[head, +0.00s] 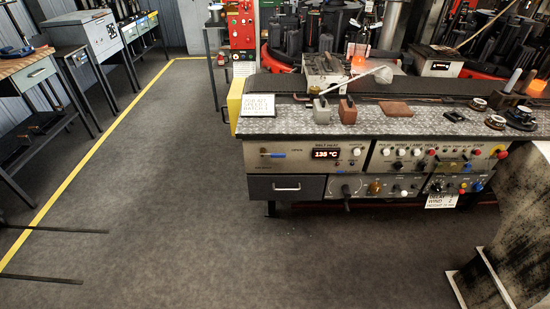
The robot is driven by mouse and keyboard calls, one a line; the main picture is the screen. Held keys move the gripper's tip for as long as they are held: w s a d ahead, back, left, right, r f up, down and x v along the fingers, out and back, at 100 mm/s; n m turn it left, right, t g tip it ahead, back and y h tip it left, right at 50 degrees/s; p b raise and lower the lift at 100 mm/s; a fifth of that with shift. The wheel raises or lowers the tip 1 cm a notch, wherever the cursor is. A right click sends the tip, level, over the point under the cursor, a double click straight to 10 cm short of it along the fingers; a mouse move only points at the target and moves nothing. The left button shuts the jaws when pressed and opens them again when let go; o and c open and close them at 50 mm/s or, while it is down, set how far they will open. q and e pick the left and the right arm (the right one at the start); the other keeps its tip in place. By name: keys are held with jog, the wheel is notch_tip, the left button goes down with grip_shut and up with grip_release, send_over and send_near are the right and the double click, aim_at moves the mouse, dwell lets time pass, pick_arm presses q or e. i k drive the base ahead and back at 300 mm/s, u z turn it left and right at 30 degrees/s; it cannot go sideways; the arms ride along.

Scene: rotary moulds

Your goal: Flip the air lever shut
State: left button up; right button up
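A small lever with a blue grip (272,155) is on the upper left panel (290,164) of the long bench's front. The grip lies about level, and the word OPEN is printed to its upper right. I take it for the air lever, but I cannot read a label saying air. Neither of my grippers can be made out in the head view, and nothing touches the lever.
A red display (326,154) reads 135 °C beside the lever. Knobs and switches fill the panels to the right. A drawer (286,187) is below. Thin dark bars (54,230) jut in at left. A scuffed pale block (510,235) stands at right. The floor ahead is clear.

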aim_at(273, 156)
jog(key=u, duration=0.55)
jog(key=k, duration=1.3)
jog(key=u, duration=1)
jog(key=i, duration=1.7)
jog(key=z, duration=0.9)
